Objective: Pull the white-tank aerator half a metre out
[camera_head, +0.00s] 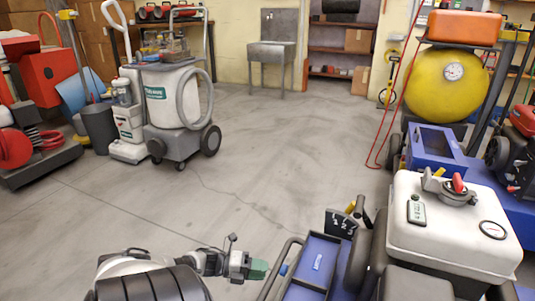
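The white-tank aerator stands at the lower right, its white tank (455,225) carrying a round gauge, a red-handled valve and a small label box. A blue tray (312,263) and a dark curved handle bar (276,272) are on its left side. The picture's bottom edge cuts off its lower part. My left gripper (261,270), with green fingertips, points right at the bottom centre, just left of the handle bar. I cannot tell whether it touches the bar or whether its fingers are open. My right gripper is out of view.
A blue machine with a yellow tank (446,84) stands close behind the aerator, with red machinery at the right edge. A white-and-grey cleaning machine (180,105) stands back left, beside a dark bin (99,127). The concrete floor (260,170) between is clear, back to a grey sink (272,53).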

